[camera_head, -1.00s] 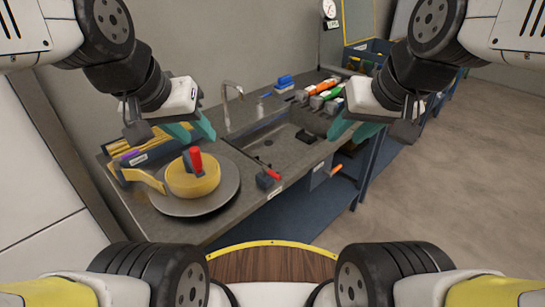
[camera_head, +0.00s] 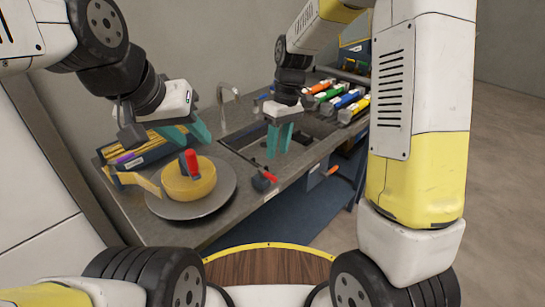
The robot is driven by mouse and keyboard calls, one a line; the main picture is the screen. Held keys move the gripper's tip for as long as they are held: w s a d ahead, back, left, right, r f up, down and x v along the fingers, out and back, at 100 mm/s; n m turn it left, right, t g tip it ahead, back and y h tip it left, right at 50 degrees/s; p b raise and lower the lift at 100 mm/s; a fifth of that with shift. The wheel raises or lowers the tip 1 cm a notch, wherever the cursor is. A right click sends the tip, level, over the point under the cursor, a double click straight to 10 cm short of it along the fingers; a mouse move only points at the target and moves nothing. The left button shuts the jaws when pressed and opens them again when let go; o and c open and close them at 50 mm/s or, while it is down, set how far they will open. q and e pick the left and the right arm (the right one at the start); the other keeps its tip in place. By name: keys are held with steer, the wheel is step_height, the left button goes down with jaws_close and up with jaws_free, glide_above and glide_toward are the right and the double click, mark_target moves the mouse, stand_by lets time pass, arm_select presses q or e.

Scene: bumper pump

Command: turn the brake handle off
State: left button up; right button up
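A small dark block with a red handle (camera_head: 271,177) sits at the front edge of the counter, right of the round grey plate. I take it for the brake handle; its exact turn is too small to tell. My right gripper (camera_head: 279,141) hangs above and a little right of it, over the sink, fingers down, apart and empty, not touching the handle. My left gripper (camera_head: 190,134) is open and empty above the back of the grey plate. Another red handle (camera_head: 191,163) stands upright on a yellow round part (camera_head: 190,184) on the plate.
The grey round plate (camera_head: 215,204) fills the counter's left end. A faucet (camera_head: 226,98) stands behind the sink. Several coloured tools (camera_head: 341,99) lie at the right. An orange handle (camera_head: 333,170) sticks out below the counter. My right arm blocks the right side.

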steer(key=f, duration=0.2)
steer(key=a+f, duration=0.1)
steer(key=f, duration=0.2)
steer(key=s+f, duration=0.1)
steer(key=f, duration=0.2)
steer(key=shift+a, duration=0.15)
jaws_close()
steer(key=shift+w, duration=0.1)
stand_by(1.1)
